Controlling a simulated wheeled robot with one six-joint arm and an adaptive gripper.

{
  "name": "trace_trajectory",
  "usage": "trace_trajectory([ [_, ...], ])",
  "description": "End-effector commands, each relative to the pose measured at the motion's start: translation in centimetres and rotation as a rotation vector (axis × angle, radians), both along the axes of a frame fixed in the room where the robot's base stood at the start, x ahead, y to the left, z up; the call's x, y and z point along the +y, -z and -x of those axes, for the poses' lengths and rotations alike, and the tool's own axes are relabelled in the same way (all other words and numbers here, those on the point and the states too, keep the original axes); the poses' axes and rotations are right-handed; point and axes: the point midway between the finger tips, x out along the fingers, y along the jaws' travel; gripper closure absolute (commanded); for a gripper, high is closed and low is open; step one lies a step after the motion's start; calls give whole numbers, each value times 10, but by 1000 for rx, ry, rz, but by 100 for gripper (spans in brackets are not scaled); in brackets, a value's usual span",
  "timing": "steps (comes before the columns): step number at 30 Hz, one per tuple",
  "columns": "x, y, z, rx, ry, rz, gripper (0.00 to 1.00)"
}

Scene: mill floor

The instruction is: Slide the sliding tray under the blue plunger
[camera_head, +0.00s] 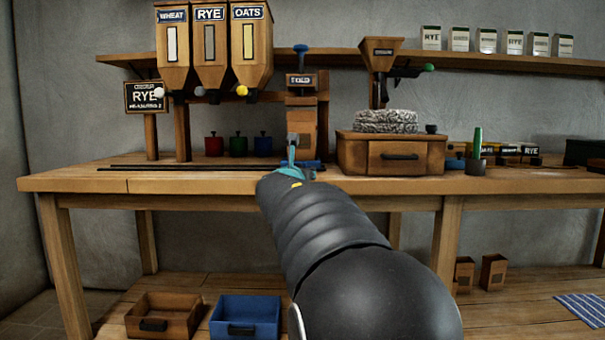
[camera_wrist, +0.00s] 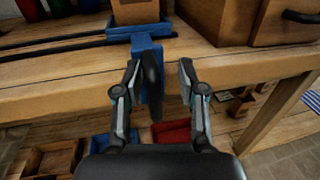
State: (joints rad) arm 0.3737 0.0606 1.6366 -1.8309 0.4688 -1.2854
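The blue plunger (camera_head: 301,48) stands at the top of a wooden press with a small sign. Below it, the blue sliding tray (camera_head: 312,164) sits at the right end of dark rails; it also shows in the wrist view (camera_wrist: 146,46). A wooden box stands on the tray. The tray's black handle (camera_wrist: 152,80) hangs at its front on a blue bracket. My gripper (camera_wrist: 159,67) is open, with one finger on each side of the handle. A gap shows at the right finger; left-finger contact is unclear. In the head view my gripper (camera_head: 292,166) partly hides the tray.
The dark rails (camera_head: 170,167) run left along the bench. Red, green and blue canisters (camera_head: 238,145) stand behind them, below the grain hoppers (camera_head: 211,50). A wooden drawer unit (camera_head: 350,152) stands close right. Brown and blue bins (camera_head: 245,316) sit below.

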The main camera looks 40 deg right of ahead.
Motion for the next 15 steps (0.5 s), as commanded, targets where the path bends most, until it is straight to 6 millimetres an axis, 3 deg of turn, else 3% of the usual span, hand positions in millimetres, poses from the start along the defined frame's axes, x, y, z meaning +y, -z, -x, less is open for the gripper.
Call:
trace_trajectory([
  [8,6,1,4,1,-3,-1,60],
  [15,34,0,30,-1,-3,1,60],
])
